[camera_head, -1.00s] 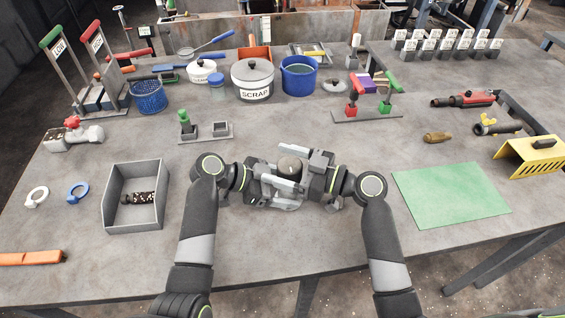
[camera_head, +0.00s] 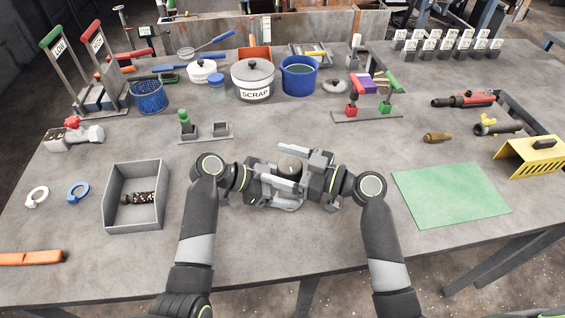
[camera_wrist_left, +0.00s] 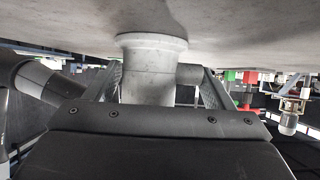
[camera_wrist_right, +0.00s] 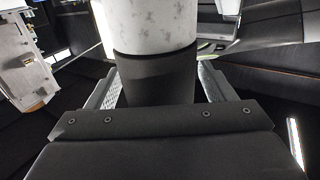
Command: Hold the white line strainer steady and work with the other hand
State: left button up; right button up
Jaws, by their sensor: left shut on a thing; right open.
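The white line strainer (camera_wrist_left: 150,75) shows in the left wrist view as a pale flanged cylinder between the fingers of my left gripper (camera_head: 280,186), which is shut on it. In the head view the two grippers meet over the table and hide most of it; only a dark rounded top (camera_head: 291,166) shows. My right gripper (camera_head: 302,164) is open close beside the left one. In the right wrist view a dark cylinder (camera_wrist_right: 155,78) lies between its fingers, joined to a white speckled part (camera_wrist_right: 150,25). I cannot tell whether the fingers touch it.
A grey open tray (camera_head: 136,215) with a dark speckled piece (camera_head: 138,198) stands left. A green mat (camera_head: 450,195) lies right. The SCRAP pot (camera_head: 253,82) and blue pot (camera_head: 299,78) stand behind.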

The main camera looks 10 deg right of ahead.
jog(key=shift+d, duration=0.1)
jog(key=v, duration=1.4)
jog(key=x, duration=1.2)
jog(key=shift+f, duration=0.1)
jog(key=c, duration=1.3)
jog(key=shift+f+m+t+h, duration=0.1)
jog(key=shift+m+t+h, duration=1.5)
jog(key=shift+t, duration=0.6)
jog(key=o, duration=1.3)
